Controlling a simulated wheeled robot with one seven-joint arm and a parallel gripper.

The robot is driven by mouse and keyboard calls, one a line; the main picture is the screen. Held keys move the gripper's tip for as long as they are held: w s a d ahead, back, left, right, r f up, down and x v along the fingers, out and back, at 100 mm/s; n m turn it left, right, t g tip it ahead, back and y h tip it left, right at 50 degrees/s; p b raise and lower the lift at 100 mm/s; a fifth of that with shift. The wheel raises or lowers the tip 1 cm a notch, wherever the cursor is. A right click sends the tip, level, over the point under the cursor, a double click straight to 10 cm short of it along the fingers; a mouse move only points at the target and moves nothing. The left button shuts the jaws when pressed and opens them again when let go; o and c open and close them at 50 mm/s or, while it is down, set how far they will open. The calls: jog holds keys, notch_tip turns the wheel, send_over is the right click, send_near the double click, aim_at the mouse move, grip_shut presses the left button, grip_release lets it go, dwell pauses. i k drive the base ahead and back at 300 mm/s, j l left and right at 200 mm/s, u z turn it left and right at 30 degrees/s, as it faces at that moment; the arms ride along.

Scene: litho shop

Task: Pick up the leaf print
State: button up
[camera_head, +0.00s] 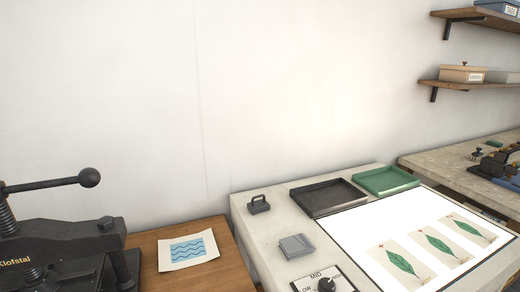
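Three leaf prints lie in a slanting row on the bright white light panel (375,240). Each is a cream sheet with one green leaf. The left leaf print (403,262) is nearest, the middle leaf print (438,244) is beside it, and the right leaf print (471,229) is farthest right. The lower edge of the left one runs close to the bottom of the picture. My gripper is not in view.
A black tray (327,197) and a green tray (386,180) stand behind the panel. A dark weight (259,204), a grey block (297,246) and a dial (325,284) sit left of it. A wave print (188,250) lies on a wooden table beside a black press (70,250).

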aim_at(470, 231)
jog(key=z, duration=0.85)
